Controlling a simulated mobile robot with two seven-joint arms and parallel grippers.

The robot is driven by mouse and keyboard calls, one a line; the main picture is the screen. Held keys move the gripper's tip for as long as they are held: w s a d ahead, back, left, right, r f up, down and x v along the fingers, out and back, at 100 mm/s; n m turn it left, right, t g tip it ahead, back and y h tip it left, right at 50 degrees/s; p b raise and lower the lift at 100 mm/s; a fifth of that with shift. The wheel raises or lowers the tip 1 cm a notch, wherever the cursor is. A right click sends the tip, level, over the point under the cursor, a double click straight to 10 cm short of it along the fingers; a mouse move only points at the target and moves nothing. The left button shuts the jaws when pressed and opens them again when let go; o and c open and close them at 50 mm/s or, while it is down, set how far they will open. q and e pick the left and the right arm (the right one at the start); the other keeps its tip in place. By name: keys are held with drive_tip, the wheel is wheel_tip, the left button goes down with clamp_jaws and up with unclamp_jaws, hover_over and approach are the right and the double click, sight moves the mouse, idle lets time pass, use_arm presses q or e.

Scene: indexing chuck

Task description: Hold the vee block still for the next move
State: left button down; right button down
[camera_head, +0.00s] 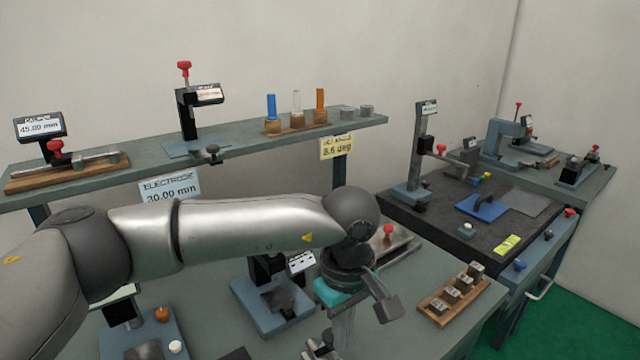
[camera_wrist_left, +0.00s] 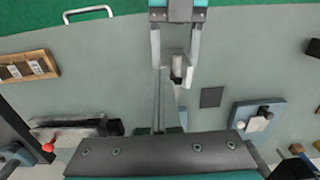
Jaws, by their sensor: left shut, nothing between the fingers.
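My left gripper (camera_head: 343,328) points down over the front of the bench, with its fingers shut and nothing held. In the left wrist view its fingertips (camera_wrist_left: 174,78) come together above the bench top. A small light-grey metal piece (camera_head: 320,347) is low beside the fingers, partly cut off by the picture's bottom edge. I cannot tell whether it is the vee block or whether the fingers touch it. No other vee block can be made out with certainty. My right gripper is not in view.
A wooden tray of metal blocks (camera_head: 453,292) lies to the right. A raised shelf (camera_head: 240,143) runs along the back. Bare bench lies between gripper and tray.

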use_arm(q)
drive_tip(key=shift+w, duration=0.1)
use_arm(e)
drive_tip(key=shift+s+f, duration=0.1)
use_arm(q)
wheel_tip(320, 180, up, 6)
drive_tip(key=shift+s+d, duration=0.25)
drive_tip(key=shift+s, duration=0.05)
idle(0.5)
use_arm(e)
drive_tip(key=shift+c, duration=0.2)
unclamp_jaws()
